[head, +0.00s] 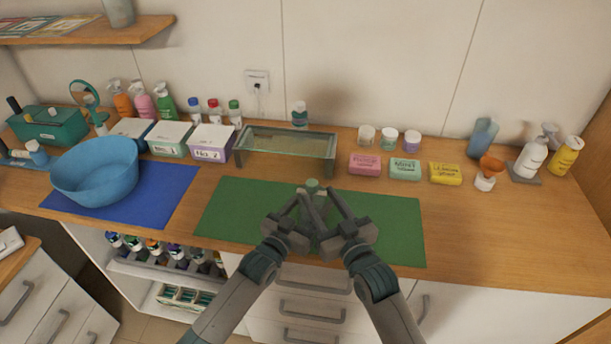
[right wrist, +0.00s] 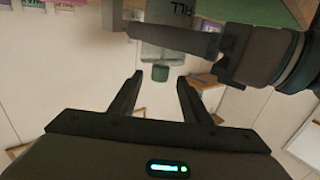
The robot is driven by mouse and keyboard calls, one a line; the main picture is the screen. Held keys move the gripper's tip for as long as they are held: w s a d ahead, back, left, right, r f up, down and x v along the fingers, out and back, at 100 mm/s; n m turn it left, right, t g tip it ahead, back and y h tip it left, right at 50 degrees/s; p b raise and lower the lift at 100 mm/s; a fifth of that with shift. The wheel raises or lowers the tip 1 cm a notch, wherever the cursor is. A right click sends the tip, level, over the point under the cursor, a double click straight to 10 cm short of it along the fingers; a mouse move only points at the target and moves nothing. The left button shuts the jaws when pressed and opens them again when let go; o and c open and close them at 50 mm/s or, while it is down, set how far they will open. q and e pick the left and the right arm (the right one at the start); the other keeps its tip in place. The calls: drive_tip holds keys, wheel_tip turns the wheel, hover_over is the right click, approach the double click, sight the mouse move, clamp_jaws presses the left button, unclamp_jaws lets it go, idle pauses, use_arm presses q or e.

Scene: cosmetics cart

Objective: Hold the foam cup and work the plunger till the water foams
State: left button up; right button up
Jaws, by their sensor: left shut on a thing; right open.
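The foam cup, a pale see-through vessel, is mostly hidden behind my grippers in the head view. Its green plunger knob (head: 312,185) shows just above the fingertips. In the right wrist view the cup (right wrist: 165,53) is clearer, with the green knob (right wrist: 160,73) pointing toward my right gripper. My left gripper (head: 300,203) is shut on the cup over the green mat (head: 395,225); its finger crosses the cup in the right wrist view. My right gripper (right wrist: 159,85) is open and empty, its two fingers spread with the knob between and beyond their tips. The water level and any foam cannot be made out.
A glass tray (head: 285,146) stands behind the mat. A blue bowl (head: 95,172) is on a blue mat at left. Soap bars (head: 405,169), small jars (head: 388,138) and an orange funnel (head: 491,166) stand at right. The mat's right part is clear.

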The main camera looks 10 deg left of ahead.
drive_tip(key=x, duration=0.9)
drive_tip(key=shift+w+a, duration=0.25)
